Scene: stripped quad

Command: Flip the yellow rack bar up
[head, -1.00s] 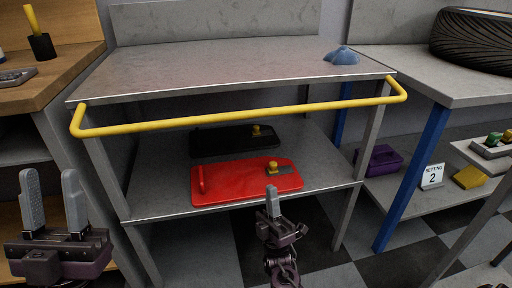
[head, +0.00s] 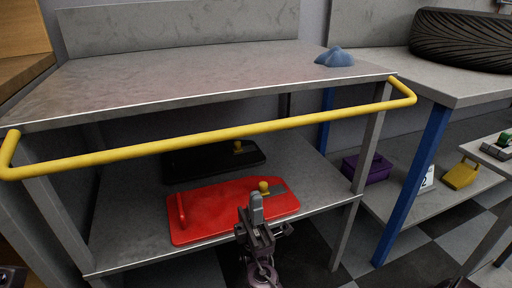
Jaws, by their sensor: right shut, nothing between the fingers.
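The yellow rack bar (head: 215,136) runs across the front of the grey metal rack (head: 190,82). It sits just below the front edge of the top shelf, with bent ends reaching back to the rack's two sides. My right gripper (head: 256,202) is shut and empty. It shows below the bar, in front of the lower shelf, apart from the bar. Of my left arm only a small dark piece shows at the bottom left corner; I cannot make out its fingers.
A red tool case (head: 225,212) and a black case (head: 210,158) lie on the lower shelf. A blue cloth-like lump (head: 335,57) rests on the top. At right stand a bench with a blue leg (head: 415,180), a tire (head: 465,40) and a purple bin (head: 372,168).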

